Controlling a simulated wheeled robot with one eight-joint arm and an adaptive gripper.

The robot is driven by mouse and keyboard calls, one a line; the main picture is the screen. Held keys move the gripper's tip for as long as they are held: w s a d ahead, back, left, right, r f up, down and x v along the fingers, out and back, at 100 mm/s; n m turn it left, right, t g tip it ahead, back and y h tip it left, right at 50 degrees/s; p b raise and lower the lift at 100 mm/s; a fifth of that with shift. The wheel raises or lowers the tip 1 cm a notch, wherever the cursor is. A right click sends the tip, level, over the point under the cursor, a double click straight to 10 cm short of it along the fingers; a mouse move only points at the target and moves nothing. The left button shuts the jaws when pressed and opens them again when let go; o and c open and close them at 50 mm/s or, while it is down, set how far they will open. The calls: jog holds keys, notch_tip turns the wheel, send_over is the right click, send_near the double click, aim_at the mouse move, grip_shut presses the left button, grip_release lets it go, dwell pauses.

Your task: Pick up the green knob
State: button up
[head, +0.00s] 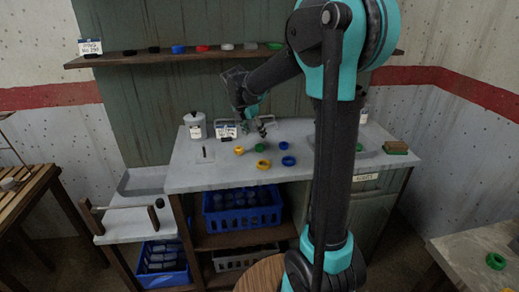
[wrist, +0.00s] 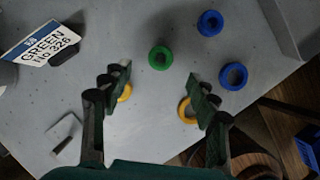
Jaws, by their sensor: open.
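The green knob (wrist: 161,57) is a round green piece with a dark centre, lying on the grey worktop (head: 215,178). In the wrist view it lies beyond my fingertips and roughly midway between them. My gripper (wrist: 160,82) is open, with nothing between its fingers. In the head view my gripper (head: 262,125) is small and hangs over the worktop's middle. A yellow ring (wrist: 125,92) lies by the left finger, partly hidden by it. Another yellow ring (wrist: 187,110) is partly hidden by the right finger.
Two blue rings (wrist: 210,22) (wrist: 233,76) lie right of the knob. A sign reading GREEN (wrist: 42,47) stands left. A lidded grey pot (head: 195,126) stands at the worktop's back left. The shelf (head: 130,59) behind holds several coloured pieces. Another green ring (head: 496,260) lies on the right table.

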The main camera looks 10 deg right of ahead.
aim_at(259, 144)
jog(key=shift+x, duration=3.75)
jog(key=shift+s+a, duration=0.1)
jog(key=c, duration=1.3)
jog(key=shift+o, duration=0.2)
